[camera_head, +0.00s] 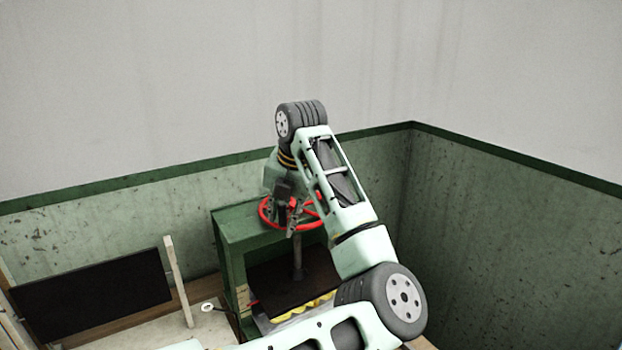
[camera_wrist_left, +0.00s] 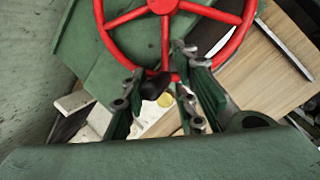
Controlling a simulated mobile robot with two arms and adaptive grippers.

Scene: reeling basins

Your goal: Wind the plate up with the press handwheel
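The red press handwheel (camera_head: 309,226) sits on top of the green press frame (camera_head: 228,236). Its spokes, hub and rim fill the top of the left wrist view (camera_wrist_left: 212,52). A dark handle knob (camera_wrist_left: 152,88) shows at the near rim there. Below the wheel, a screw (camera_head: 297,262) runs down to the dark plate (camera_head: 285,283). My left gripper (camera_head: 292,222) is at the wheel's near side. In the left wrist view its fingers (camera_wrist_left: 158,74) are apart, with the rim and knob between them; firm contact cannot be told. My right gripper is not in view.
Yellow pieces (camera_head: 313,305) show below the plate's front edge. A black panel (camera_head: 92,292) and a pale upright post (camera_head: 178,281) stand left of the press. Stained green walls close in behind and on the right. My left arm hides part of the press.

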